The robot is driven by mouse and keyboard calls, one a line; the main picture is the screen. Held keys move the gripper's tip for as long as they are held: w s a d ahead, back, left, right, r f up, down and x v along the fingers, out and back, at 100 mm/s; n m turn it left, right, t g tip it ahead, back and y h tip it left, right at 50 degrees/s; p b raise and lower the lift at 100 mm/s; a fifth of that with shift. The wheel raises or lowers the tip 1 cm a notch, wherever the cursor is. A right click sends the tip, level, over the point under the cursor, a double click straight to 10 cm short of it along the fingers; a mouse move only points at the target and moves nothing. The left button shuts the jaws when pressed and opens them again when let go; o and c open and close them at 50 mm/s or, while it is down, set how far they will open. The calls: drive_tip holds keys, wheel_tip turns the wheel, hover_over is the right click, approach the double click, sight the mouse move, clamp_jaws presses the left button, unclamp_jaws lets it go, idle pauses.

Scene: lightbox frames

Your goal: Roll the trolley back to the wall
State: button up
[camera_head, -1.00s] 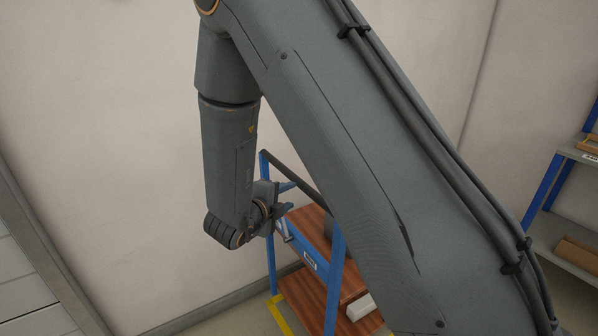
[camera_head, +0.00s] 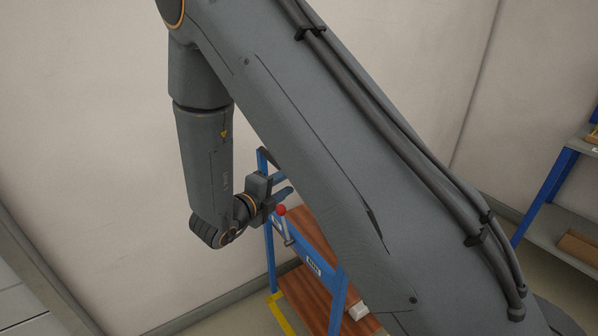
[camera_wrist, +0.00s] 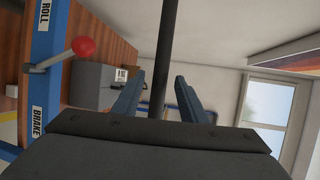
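The trolley has a blue frame (camera_head: 270,258) and wooden shelves (camera_head: 300,292), and stands by the pale wall; my arm hides much of it. Its dark handle bar (camera_wrist: 163,50) runs up the wrist view between my fingers, with gaps that look clear at both sides. My gripper (camera_head: 283,185) is open at the trolley's top; its two blue fingers also show in the wrist view (camera_wrist: 158,95). A lever with a red knob (camera_wrist: 83,47) sticks out between the ROLL label (camera_wrist: 44,14) and the BRAKE label (camera_wrist: 39,120), tilted slightly towards ROLL.
A grey box (camera_wrist: 100,85) sits on the trolley, and a white block (camera_head: 358,310) lies on a lower shelf. Yellow tape (camera_head: 280,314) marks the floor beside the trolley. A blue and grey shelf rack (camera_head: 550,195) stands at the right. The wall (camera_head: 90,150) is bare at the left.

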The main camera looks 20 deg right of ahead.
drive_tip(key=p+x, duration=0.2)
drive_tip(key=x, duration=0.5)
drive_tip(key=shift+d, duration=0.25)
drive_tip(key=shift+w, duration=0.15)
clamp_jaws()
